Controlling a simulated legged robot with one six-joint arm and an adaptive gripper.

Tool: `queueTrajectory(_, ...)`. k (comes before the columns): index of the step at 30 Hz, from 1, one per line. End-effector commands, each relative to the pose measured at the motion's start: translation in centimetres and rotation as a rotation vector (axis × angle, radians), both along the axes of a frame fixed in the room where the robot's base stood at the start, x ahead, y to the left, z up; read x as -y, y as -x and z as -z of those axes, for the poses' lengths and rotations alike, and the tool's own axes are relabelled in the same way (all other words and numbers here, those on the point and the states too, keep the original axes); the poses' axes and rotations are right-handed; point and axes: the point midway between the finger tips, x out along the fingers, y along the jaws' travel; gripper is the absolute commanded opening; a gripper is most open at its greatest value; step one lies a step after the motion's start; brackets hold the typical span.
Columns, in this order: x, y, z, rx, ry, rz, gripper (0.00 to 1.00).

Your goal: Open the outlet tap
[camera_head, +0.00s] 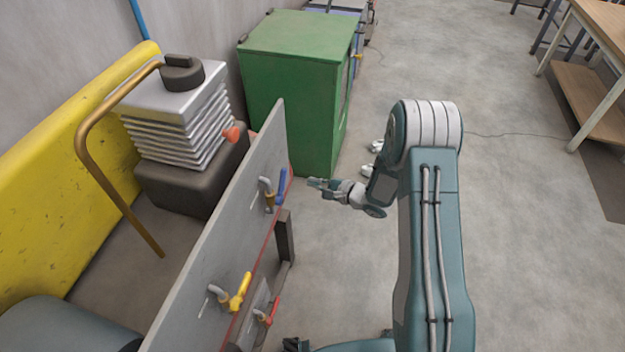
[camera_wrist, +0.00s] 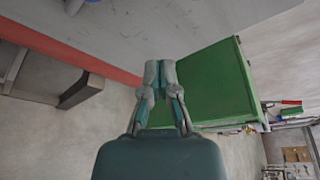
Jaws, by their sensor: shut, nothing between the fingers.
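A grey upright panel (camera_head: 220,240) carries several taps. A blue-handled tap (camera_head: 283,184) is at its far end. A yellow-handled tap (camera_head: 239,291) and a red-handled tap (camera_head: 272,312) are nearer. Nothing in view marks which is the outlet tap. My gripper (camera_head: 316,184) is shut and empty, just right of the blue handle in the head view and apart from it. In the wrist view my gripper (camera_wrist: 160,72) has its fingertips together, with the panel's grey face (camera_wrist: 150,30) and red stripe (camera_wrist: 70,50) above. No tap shows clearly there.
A green cabinet (camera_head: 300,60) stands beyond the panel and also fills the wrist view's middle right (camera_wrist: 215,85). Behind the panel are a finned metal block (camera_head: 175,110), a bent brown pipe (camera_head: 90,160) and a yellow barrier (camera_head: 50,200). The floor right of my arm is open, with a wooden table (camera_head: 605,30) beyond.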

Motion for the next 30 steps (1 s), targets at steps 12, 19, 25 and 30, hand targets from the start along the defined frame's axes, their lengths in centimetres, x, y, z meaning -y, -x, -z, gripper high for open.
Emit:
queueTrajectory(12, -5.4, -3.8, 1.4, 0.003, 0.0, -0.003, 0.0)
queueTrajectory(19, -6.2, -2.3, -0.1, 0.002, 0.0, -0.001, 0.0)
queueTrajectory(25, -6.6, -1.1, -1.0, 0.003, 0.001, 0.002, 0.0)
queueTrajectory(30, -6.6, -1.0, -1.1, 0.003, 0.001, 0.002, 0.0)
